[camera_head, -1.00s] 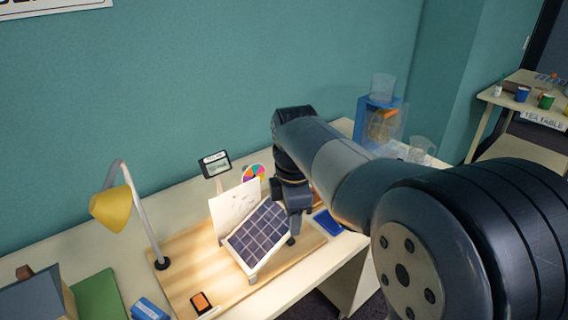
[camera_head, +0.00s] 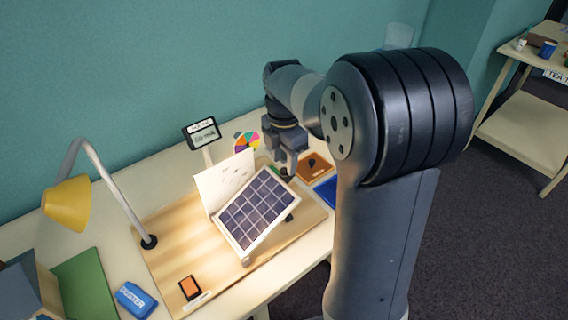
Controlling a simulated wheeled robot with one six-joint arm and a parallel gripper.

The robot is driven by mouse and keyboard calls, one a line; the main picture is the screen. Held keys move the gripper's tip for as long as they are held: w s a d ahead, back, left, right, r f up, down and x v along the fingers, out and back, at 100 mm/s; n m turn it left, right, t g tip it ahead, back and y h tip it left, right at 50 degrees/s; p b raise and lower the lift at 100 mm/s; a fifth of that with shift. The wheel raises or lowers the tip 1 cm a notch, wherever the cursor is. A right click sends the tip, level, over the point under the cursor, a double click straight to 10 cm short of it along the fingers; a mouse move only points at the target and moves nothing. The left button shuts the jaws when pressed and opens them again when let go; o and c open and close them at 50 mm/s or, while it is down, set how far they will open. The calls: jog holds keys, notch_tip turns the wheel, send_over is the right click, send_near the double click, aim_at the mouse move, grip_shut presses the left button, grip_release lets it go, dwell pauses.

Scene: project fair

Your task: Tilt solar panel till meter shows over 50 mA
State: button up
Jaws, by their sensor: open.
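The solar panel (camera_head: 257,207), dark cells in a pale frame, stands tilted on a wooden board (camera_head: 178,240), with a white card (camera_head: 222,180) behind it. The meter (camera_head: 203,134) stands upright behind the board; its small display seems to end in "mA", but I cannot read the number surely. A yellow lamp (camera_head: 67,203) on a bent grey stem leans at the left of the board. My gripper (camera_head: 285,172) points down, open, just beyond the panel's upper right corner. I cannot tell whether it touches the panel.
A colour wheel (camera_head: 246,142) stands behind the panel. An orange-brown tile (camera_head: 313,166) and a blue tray (camera_head: 327,192) lie right of my gripper. An orange-topped block (camera_head: 190,288) is at the board's front; a blue box (camera_head: 136,299) and green book (camera_head: 84,285) lie left.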

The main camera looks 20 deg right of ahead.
jog(key=shift+f, duration=1.3)
jog(key=shift+c, duration=0.4)
grip_shut()
